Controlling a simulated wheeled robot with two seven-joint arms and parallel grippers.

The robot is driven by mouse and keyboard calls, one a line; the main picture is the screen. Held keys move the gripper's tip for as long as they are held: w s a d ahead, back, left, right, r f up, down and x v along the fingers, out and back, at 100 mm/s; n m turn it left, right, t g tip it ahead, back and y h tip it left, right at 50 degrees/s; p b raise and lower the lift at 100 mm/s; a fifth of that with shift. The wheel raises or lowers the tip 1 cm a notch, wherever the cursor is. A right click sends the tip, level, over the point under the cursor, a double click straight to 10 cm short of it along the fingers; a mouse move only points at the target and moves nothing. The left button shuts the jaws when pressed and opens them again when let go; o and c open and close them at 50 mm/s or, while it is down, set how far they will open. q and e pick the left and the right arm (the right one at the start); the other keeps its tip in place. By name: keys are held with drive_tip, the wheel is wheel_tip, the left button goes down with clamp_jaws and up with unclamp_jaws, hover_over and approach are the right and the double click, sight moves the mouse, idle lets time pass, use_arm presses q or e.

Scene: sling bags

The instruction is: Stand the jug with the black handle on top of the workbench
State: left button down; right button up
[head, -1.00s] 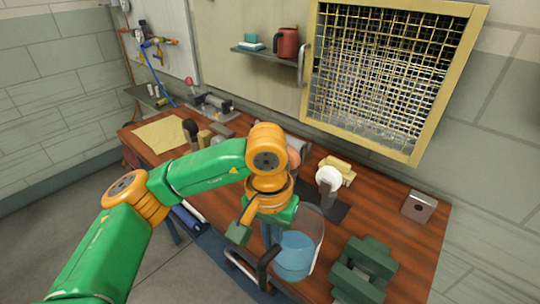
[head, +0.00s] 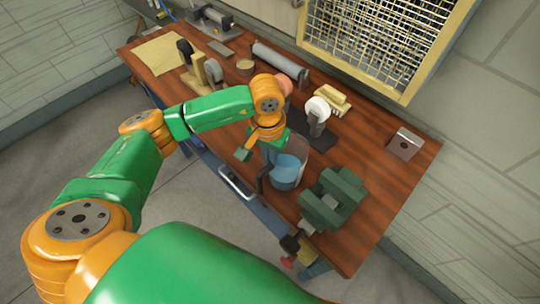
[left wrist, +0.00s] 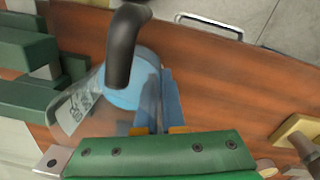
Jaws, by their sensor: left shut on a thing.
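The jug (head: 288,172) is clear, with blue contents and a black handle (head: 262,180). It looks upright at the workbench's (head: 228,140) front edge, left of the green vise, its handle toward the front edge. I cannot tell whether its base touches the wood. My left gripper (head: 268,152) is shut on the jug's side near the rim. In the left wrist view the jug (left wrist: 85,110), black handle (left wrist: 125,45) and blue fingers (left wrist: 170,105) show close together; the exact contact is hidden. My right gripper is not in view.
The green vise (head: 332,198) stands close right of the jug. A white roll on a dark stand (head: 317,107) and yellow blocks (head: 334,99) lie behind it. A metal block (head: 405,144) sits far right. Bare wood lies between it and the vise.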

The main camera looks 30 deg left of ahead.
use_arm(q)
drive_tip(key=shift+s+a+f, duration=0.1)
drive_tip(key=shift+s, duration=0.1)
drive_tip(key=c, duration=1.1)
unclamp_jaws()
drive_tip(key=shift+o, duration=0.3)
drive_tip(key=shift+w, duration=0.1)
drive_tip(key=shift+r, duration=0.45)
wheel_tip(320, 180, up, 12)
drive_tip(key=b, duration=0.2)
drive_tip(key=shift+a+f+b, duration=0.15)
drive_tip(key=shift+f+b, duration=0.1)
drive_tip(key=shift+b, duration=0.05)
